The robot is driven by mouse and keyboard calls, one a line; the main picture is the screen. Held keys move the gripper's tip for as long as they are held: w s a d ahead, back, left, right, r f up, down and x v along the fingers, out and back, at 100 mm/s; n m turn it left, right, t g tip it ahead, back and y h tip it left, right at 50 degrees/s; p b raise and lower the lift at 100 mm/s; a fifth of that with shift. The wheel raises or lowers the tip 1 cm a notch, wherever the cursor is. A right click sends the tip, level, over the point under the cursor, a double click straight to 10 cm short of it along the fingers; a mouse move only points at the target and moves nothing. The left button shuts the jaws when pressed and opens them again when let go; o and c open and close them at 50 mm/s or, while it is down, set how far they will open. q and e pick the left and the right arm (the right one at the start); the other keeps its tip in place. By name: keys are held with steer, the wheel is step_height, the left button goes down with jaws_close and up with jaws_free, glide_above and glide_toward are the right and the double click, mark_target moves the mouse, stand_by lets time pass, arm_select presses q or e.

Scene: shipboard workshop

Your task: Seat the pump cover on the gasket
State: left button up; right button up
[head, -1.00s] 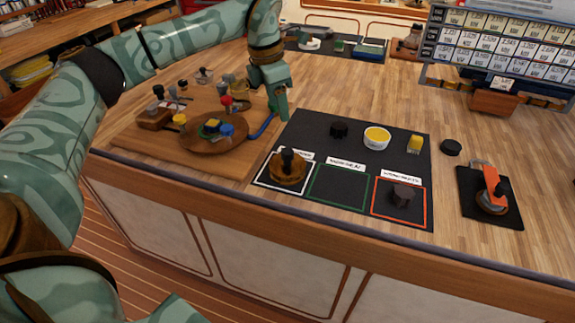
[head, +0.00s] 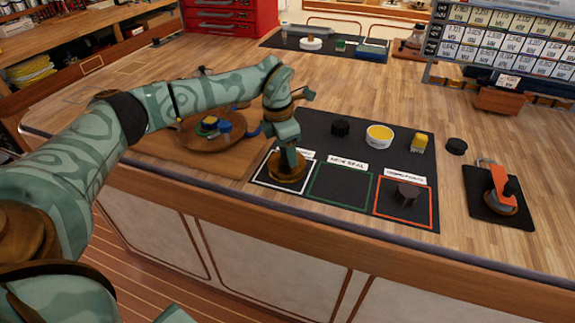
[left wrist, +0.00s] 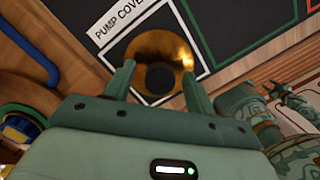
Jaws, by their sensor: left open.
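The pump cover (head: 287,172) is a round brass disc with a dark knob. It lies in a white-outlined square on the black mat, and the left wrist view shows its brass face (left wrist: 178,46) beside a "PUMP COVER" label. My left gripper (head: 289,154) is right over it, pointing down. In the left wrist view the left gripper's fingers (left wrist: 158,82) are open, one on each side of the dark knob; I cannot tell whether they touch it. Green parts at the right of that view look like my other arm; its jaws are unclear. I cannot make out the gasket.
The black mat (head: 352,148) also holds a dark knob-like part (head: 405,194) in an orange outline, an empty green outline, a yellow-topped tub (head: 379,137) and a yellow block (head: 418,143). A wooden board (head: 168,153) lies left, under my arm. An orange-handled tool (head: 499,182) stands right.

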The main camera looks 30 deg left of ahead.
arm_select(q)
steer(key=shift+w+f, duration=0.1)
steer(key=shift+f, duration=0.4)
steer(key=shift+r, duration=0.1)
jaws_close()
